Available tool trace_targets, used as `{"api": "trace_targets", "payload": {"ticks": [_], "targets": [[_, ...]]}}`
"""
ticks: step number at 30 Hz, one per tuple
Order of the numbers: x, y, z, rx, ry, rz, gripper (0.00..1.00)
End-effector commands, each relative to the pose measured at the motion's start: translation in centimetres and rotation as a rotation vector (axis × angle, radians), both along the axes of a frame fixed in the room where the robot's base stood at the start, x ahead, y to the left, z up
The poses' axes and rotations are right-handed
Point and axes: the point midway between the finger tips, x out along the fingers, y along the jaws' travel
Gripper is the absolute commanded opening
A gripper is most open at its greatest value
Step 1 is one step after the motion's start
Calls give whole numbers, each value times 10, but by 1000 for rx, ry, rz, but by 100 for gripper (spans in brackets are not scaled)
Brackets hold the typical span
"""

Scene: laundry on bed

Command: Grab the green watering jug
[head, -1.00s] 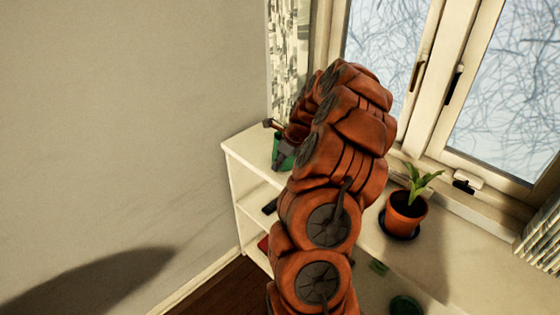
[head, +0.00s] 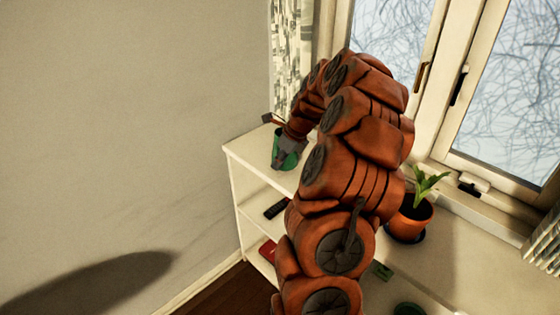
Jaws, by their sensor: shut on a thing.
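The green watering jug (head: 279,158) stands on the top of the white shelf near its left end, in the head view. My gripper (head: 287,150), dark grey at the end of my orange arm, is at the jug and overlaps its right and upper part. It is shut on the jug. The fingertips are small in the picture, and the exact place of contact is hard to see. The far side of the jug is hidden.
The white shelf (head: 248,205) holds a black remote (head: 276,208) and a red item (head: 267,250) lower down. A potted plant (head: 408,220) stands right of my arm by the window (head: 500,100). A patterned curtain (head: 288,60) hangs behind the jug. A bare wall is on the left.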

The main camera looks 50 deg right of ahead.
Motion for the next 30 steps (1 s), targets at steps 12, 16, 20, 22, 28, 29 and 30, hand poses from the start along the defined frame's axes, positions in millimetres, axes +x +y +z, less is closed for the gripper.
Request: {"api": "trace_targets", "payload": {"ticks": [12, 16, 20, 22, 28, 29, 30], "targets": [[-21, 34, 4, -1, -1, 0, 0], [-28, 45, 5, -1, -1, 0, 0], [-34, 55, 7, -2, -3, 0, 0], [-37, 60, 7, -2, -4, 0, 0], [-47, 76, 9, -2, -3, 0, 0], [-48, 79, 9, -2, -3, 0, 0], [-50, 81, 10, -2, -4, -1, 0]]}}
